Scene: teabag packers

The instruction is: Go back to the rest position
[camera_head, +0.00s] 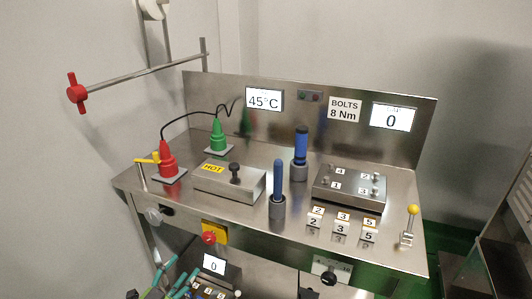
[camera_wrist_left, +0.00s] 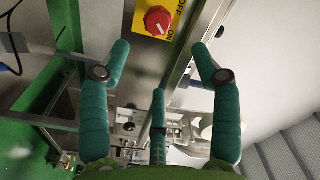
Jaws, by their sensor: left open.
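My left gripper (camera_head: 172,280) shows at the bottom of the head view, left of centre. Its teal fingers are low in front of the steel workbench (camera_head: 155,196), below its front edge. In the left wrist view the left gripper (camera_wrist_left: 160,48) has its teal fingers spread apart, with nothing held between them. A red knob (camera_wrist_left: 158,20) on a yellow plate lies beyond the fingertips, at the top of that view. The same red knob (camera_head: 208,238) shows on the bench front in the head view, up and right of the gripper. My right gripper is not in view.
On the bench stand a red cone (camera_head: 167,158), a green cone (camera_head: 217,137), a box marked HOT (camera_head: 225,183), two blue-handled tools (camera_head: 278,182) (camera_head: 301,147) and a numbered bolt plate (camera_head: 350,184). A yellow-knobbed lever (camera_head: 412,211) is at right. A red-ended bar (camera_head: 75,93) juts out left.

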